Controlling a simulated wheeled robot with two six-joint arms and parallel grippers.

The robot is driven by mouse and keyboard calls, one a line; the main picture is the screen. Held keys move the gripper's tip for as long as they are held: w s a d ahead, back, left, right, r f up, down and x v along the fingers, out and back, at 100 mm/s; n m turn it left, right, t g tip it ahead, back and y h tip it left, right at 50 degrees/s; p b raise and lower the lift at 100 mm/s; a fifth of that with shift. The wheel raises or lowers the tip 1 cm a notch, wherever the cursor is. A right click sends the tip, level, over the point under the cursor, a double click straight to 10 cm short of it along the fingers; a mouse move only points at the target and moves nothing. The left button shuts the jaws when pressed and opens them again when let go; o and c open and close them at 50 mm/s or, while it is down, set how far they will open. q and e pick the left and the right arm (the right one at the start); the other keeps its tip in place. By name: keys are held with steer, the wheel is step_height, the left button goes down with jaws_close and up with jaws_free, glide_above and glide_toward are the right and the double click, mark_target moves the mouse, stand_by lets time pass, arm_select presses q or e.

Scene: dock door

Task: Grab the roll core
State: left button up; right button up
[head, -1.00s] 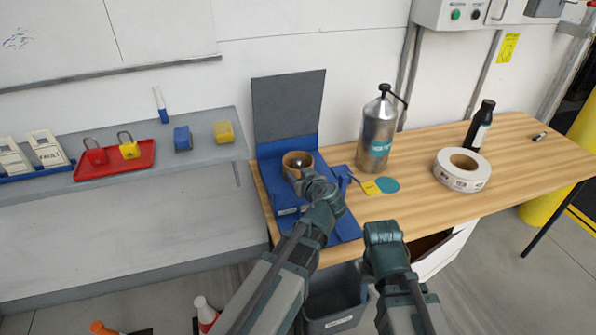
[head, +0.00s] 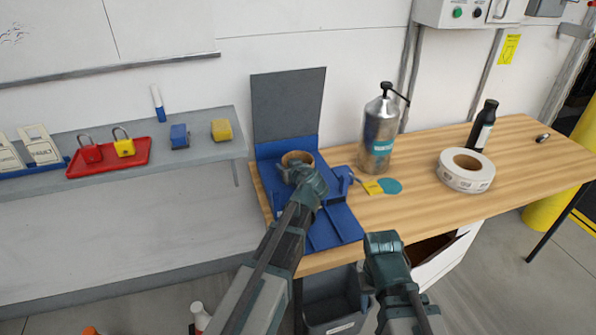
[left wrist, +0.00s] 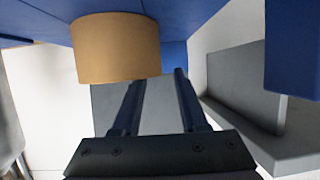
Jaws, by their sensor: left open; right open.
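The roll core (head: 297,158) is a short brown cardboard tube standing on the blue tray (head: 325,228) at the left end of the wooden bench. My left gripper (head: 300,175) is open at the core's near side and hides part of it in the head view. In the left wrist view the core (left wrist: 117,48) lies beside and beyond the open fingertips (left wrist: 157,75), mostly left of them, with nothing between the fingers. I cannot tell whether a finger touches it. My right gripper (head: 383,245) is open and empty in front of the bench edge.
A steel canister (head: 379,132), a label roll (head: 465,170) and a black bottle (head: 483,125) stand on the bench to the right. A grey panel (head: 288,105) stands behind. A grey bin (head: 333,300) is below.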

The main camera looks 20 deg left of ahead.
arm_select(q)
steer(key=shift+x, duration=1)
steer(key=shift+s, duration=0.1)
jaws_close()
steer(key=shift+r, duration=0.1)
step_height(320, 180, up, 10)
steer(key=p, duration=0.9)
steer(key=shift+p, duration=0.4)
